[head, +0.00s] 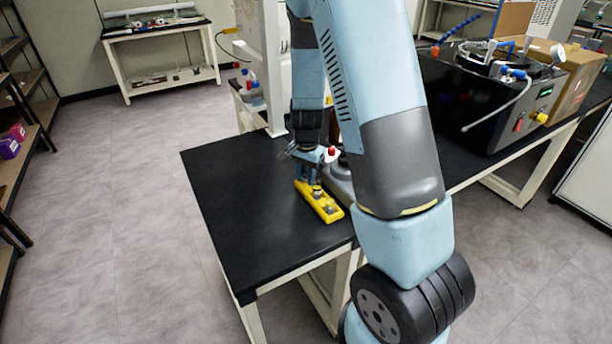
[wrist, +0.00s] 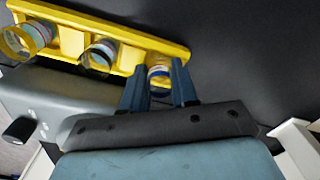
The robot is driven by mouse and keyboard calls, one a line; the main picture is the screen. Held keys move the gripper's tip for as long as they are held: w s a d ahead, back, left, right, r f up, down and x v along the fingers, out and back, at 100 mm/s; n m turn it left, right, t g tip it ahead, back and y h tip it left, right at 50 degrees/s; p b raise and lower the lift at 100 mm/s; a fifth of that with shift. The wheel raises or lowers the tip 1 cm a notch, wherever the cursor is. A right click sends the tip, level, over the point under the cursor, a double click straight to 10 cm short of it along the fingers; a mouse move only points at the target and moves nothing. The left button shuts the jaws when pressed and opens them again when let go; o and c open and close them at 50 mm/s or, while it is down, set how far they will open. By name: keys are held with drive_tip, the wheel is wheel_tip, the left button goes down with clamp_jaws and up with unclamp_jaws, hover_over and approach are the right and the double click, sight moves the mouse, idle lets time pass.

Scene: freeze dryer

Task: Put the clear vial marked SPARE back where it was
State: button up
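A long yellow rack (head: 328,209) lies on the black bench top; it also crosses the top of the wrist view (wrist: 125,42). In the wrist view, two clear vials (wrist: 98,56) (wrist: 27,40) with coloured bands stand in the rack, left of my gripper. My gripper (wrist: 159,76) is at the rack's right end, its two blue fingers closed against both sides of a third clear vial (wrist: 159,72) with a blue and white band. No marking on any vial is readable. In the head view my gripper (head: 315,181) points down at the rack's far end.
A grey device (wrist: 62,100) with a black knob stands close beside the rack; in the head view it (head: 341,178) is partly behind my arm. The black bench (head: 235,195) is clear left of the rack. A black machine (head: 480,95) with hoses stands at right.

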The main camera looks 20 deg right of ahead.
sight(306, 172)
drive_tip(key=shift+o, duration=1.2)
drive_tip(key=shift+s+f, duration=0.35)
drive_tip(key=shift+f, duration=0.2)
drive_tip(key=shift+r, duration=0.1)
drive_tip(key=shift+w+r, duration=0.1)
drive_tip(key=shift+r, duration=0.1)
wheel_tip(306, 172, up, 13)
drive_tip(key=s+r+n+t, duration=0.5)
drive_tip(key=s+r+n, duration=0.4)
drive_tip(key=s+r, duration=1)
drive_tip(key=s, duration=0.4)
drive_tip(key=shift+s+r+n, duration=0.15)
drive_tip(key=shift+r+n, duration=0.25)
